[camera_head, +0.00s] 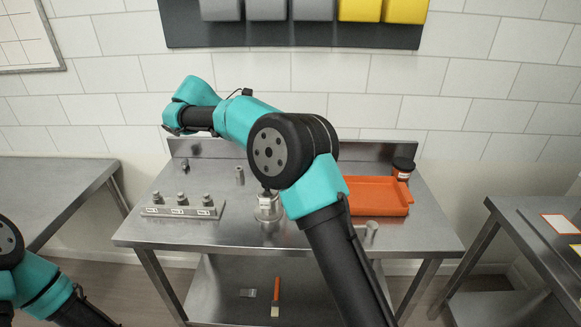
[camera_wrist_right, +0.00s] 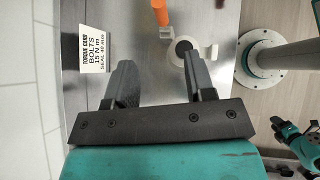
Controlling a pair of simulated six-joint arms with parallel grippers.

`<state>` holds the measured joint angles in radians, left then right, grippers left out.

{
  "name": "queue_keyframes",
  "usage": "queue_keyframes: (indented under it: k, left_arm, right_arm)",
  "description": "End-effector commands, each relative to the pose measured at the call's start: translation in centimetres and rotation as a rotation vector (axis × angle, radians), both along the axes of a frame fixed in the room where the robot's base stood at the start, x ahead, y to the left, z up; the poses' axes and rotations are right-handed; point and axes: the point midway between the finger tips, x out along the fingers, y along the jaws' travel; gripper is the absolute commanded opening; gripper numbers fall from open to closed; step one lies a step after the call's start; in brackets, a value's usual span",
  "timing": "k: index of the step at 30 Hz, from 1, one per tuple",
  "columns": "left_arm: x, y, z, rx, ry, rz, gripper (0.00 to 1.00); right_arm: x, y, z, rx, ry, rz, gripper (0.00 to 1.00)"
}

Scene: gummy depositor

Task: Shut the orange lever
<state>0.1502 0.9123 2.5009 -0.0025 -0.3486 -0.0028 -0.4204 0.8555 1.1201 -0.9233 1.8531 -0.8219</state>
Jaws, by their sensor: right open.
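An orange lever-like piece (camera_wrist_right: 160,12) shows in the right wrist view, cut off by the top edge, with a small white part below it. Beside it is a dark round opening with a pale rim (camera_wrist_right: 185,46). My right gripper (camera_wrist_right: 158,80) is open and empty; the orange piece is beyond its fingertips, apart from them. In the head view a clear and metal vessel with a white label (camera_head: 268,207) stands mid-table, partly behind my right arm. The orange lever cannot be made out there. My left gripper is out of view.
A torque card (camera_wrist_right: 94,49) lies near the wall. On the steel table (camera_head: 150,222) are a rack with several knobs (camera_head: 183,211), an orange tray (camera_head: 378,196) and a dark jar (camera_head: 403,168). An orange-handled tool (camera_head: 277,290) is on the lower shelf.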

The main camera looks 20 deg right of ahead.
Motion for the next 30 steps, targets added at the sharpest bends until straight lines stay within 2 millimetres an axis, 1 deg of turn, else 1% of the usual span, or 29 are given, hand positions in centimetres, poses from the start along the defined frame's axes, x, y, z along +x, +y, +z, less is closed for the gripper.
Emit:
queue_keyframes:
  k: [8, 14, 17, 30]
  left_arm:
    - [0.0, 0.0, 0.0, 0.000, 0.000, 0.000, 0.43]
    - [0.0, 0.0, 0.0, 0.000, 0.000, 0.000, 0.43]
    - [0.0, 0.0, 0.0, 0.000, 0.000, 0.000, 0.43]
    - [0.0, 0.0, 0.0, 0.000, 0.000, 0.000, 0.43]
  right_arm:
    - [0.0, -0.1, -0.2, 0.002, 0.000, 0.002, 0.50]
    - [-0.2, -1.1, -1.2, 0.002, 0.003, 0.001, 0.50]
    - [-0.4, -2.1, -2.1, 0.003, 0.004, 0.001, 0.50]
    - [-1.4, -7.2, -7.4, 0.003, 0.003, 0.001, 0.50]
